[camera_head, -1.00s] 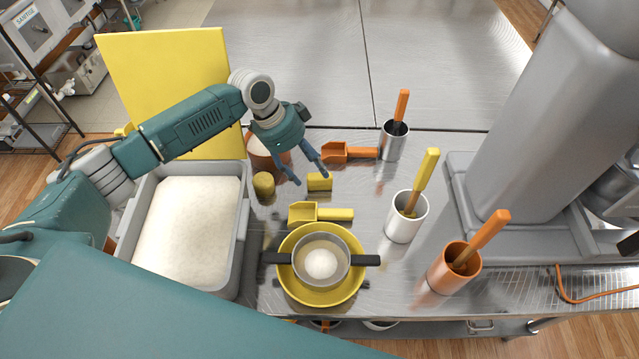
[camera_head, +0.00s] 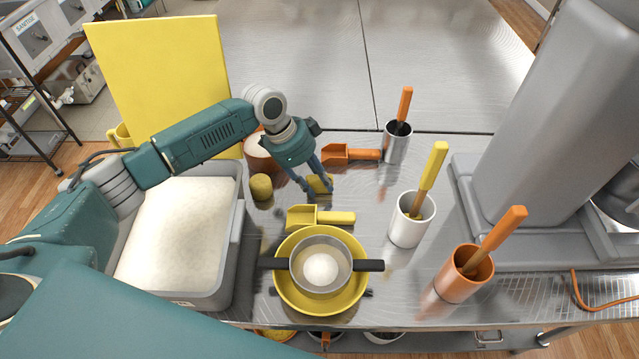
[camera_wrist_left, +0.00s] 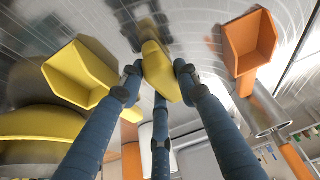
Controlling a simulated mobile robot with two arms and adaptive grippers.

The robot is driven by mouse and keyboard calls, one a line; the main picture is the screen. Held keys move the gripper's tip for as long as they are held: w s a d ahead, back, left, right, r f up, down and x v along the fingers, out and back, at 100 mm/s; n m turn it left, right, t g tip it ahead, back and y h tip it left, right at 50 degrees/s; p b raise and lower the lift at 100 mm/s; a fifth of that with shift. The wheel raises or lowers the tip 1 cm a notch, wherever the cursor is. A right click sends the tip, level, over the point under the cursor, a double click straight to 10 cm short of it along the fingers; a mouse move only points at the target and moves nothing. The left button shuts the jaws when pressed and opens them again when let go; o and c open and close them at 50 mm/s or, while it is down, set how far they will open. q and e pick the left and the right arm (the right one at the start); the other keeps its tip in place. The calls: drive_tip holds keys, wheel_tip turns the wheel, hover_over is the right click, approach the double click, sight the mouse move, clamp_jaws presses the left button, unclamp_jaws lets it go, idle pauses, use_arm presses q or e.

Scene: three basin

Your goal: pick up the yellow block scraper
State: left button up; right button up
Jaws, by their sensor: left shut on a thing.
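The yellow block scraper (camera_head: 319,184) is on the steel table in the head view, between the fingers of my left gripper (camera_head: 318,192). In the left wrist view the yellow block (camera_wrist_left: 160,72) sits between the fingertips of my left gripper (camera_wrist_left: 158,80), which touch it from the sides. The left gripper is shut on it. I cannot tell whether the block is clear of the table. My right gripper is not in view.
A yellow scoop (camera_head: 318,218) and a yellow bowl (camera_head: 282,278) with a sieve (camera_head: 321,243) lie in front. An orange scoop (camera_head: 350,154) is behind. A short yellow cylinder (camera_head: 261,187) stands left, by the grey flour bin (camera_head: 240,235). A white cup (camera_head: 407,228) stands right.

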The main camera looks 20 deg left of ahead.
sight(317, 179)
use_arm(q)
drive_tip(key=shift+w+r, duration=0.1)
drive_tip(key=shift+r, duration=0.45)
wheel_tip(317, 179, up, 19)
drive_tip(key=b, duration=0.4)
drive_tip(key=shift+o, duration=1.1)
drive_tip(key=c, duration=0.3)
drive_tip(key=shift+f, duration=0.1)
drive_tip(key=shift+c, duration=0.2)
